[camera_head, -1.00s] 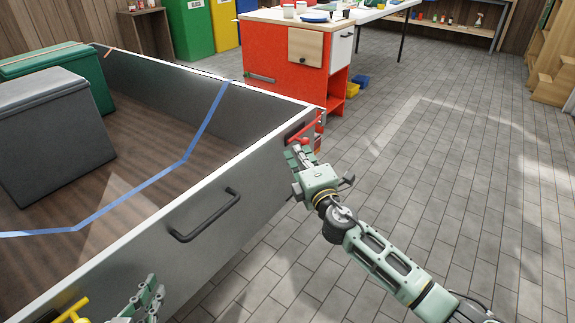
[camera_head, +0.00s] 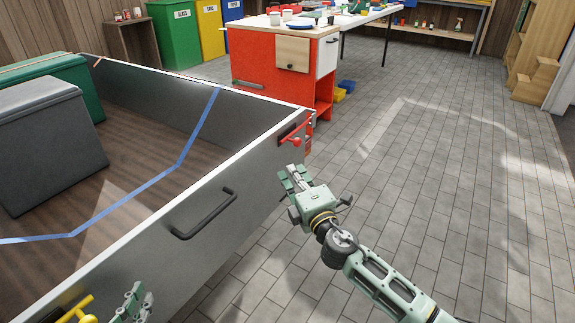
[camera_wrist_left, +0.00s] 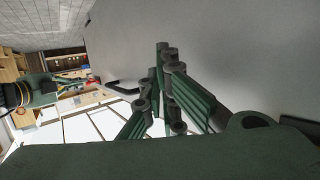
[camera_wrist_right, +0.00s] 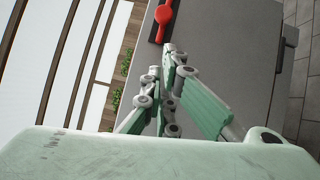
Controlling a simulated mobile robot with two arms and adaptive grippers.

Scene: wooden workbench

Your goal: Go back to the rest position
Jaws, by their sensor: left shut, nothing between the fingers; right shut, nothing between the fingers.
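My right gripper (camera_head: 288,180) is shut and empty, a little in front of the red latch (camera_head: 295,134) at the right end of the grey panel (camera_head: 215,200). It is apart from the latch. In the right wrist view its fingers (camera_wrist_right: 168,75) are together, with the red latch (camera_wrist_right: 163,15) beyond them. My left gripper (camera_head: 132,300) is shut and empty at the bottom left of the head view, close to the yellow latch (camera_head: 80,308). In the left wrist view its fingers (camera_wrist_left: 165,75) are together beside the grey panel (camera_wrist_left: 230,50). A black handle (camera_head: 205,214) sits mid-panel.
Behind the panel is a wooden-floored bed with a grey box (camera_head: 50,145), a green box (camera_head: 85,90) and a blue strap (camera_head: 150,185). A red cabinet (camera_head: 258,70) and coloured bins (camera_head: 175,35) stand farther back. The tiled floor (camera_head: 440,190) to the right is clear.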

